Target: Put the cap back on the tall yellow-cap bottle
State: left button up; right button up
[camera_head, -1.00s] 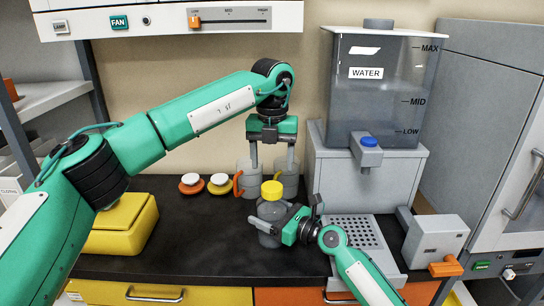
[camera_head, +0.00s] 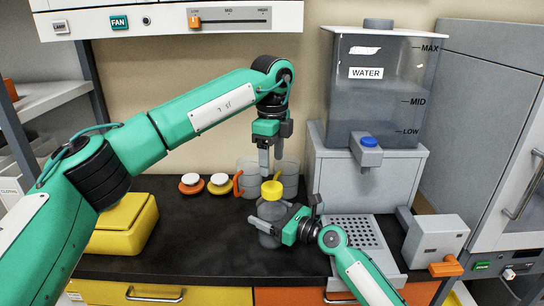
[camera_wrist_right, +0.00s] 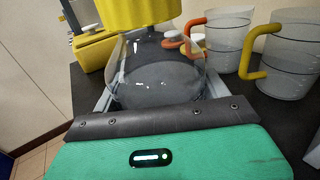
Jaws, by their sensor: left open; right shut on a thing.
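The tall bottle (camera_head: 270,211) is grey and see-through and stands upright on the dark counter. Its yellow cap (camera_head: 271,190) sits at the top of its neck; I cannot tell whether it is screwed tight. In the right wrist view the cap (camera_wrist_right: 140,12) is above the bottle's rounded body (camera_wrist_right: 155,75). My right gripper (camera_head: 267,214) is shut on the bottle's body from the right. My left gripper (camera_head: 271,169) points down just above the cap, open and empty, with its fingers seen nearly edge-on.
Two jugs with orange and yellow handles (camera_head: 290,176) stand just behind the bottle. Two round lids (camera_head: 220,184) lie to the left. A yellow box (camera_head: 122,224) is at the far left. The water dispenser (camera_head: 370,180) with its drip grid (camera_head: 352,232) is at the right.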

aim_at(272, 186)
pick_arm(q)
jog(key=shift+f, duration=0.15)
jog(key=shift+f, duration=3.9)
